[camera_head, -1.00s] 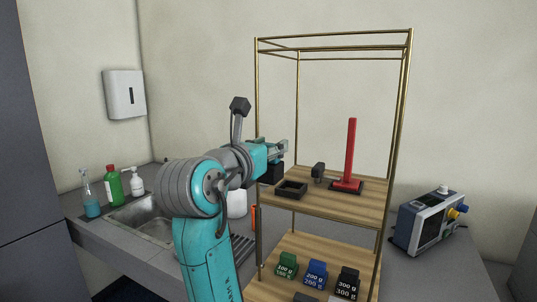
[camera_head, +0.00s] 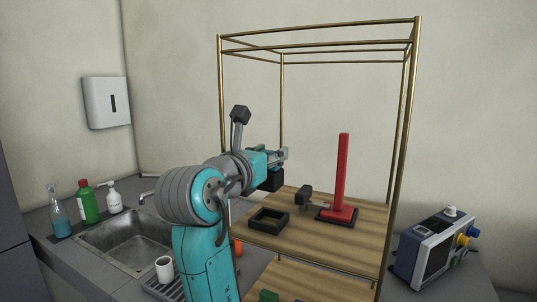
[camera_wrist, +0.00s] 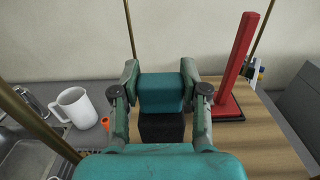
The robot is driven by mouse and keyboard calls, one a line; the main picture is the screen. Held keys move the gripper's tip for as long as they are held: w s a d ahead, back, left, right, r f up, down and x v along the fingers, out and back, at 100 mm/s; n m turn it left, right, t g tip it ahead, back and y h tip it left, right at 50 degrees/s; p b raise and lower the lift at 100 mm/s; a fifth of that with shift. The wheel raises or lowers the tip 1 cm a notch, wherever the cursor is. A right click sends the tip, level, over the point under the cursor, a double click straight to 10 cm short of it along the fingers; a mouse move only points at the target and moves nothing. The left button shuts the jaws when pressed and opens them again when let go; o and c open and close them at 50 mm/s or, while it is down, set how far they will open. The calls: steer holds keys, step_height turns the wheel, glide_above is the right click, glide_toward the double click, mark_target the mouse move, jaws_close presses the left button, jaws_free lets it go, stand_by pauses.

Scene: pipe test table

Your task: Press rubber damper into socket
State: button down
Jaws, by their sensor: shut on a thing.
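My gripper (camera_wrist: 160,88) is shut on the rubber damper. In the wrist view it appears as a teal block (camera_wrist: 160,92) between the fingers with a black block (camera_wrist: 161,129) just below it. In the head view the black block (camera_head: 271,181) shows under my gripper (camera_head: 284,156), in the air above the shelf. The socket (camera_head: 253,224) looks like an open black square frame lying on the wooden shelf (camera_head: 345,250). The damper is apart from it and above it in the picture. The socket is not visible in the wrist view.
A red post (camera_head: 342,175) on a black base and a small dark block-headed object (camera_head: 304,192) stand right of the socket. Brass uprights (camera_head: 397,150) frame the shelf. A sink (camera_head: 128,240), a white mug (camera_head: 164,269) and bottles are left; an instrument (camera_head: 430,250) is right.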

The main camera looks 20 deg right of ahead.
stand_by(0.4)
steer(key=shift+f, duration=2.75)
steer(key=shift+f, duration=1.6)
steer(key=c, duration=0.5)
jaws_free()
steer(key=v, duration=1.2)
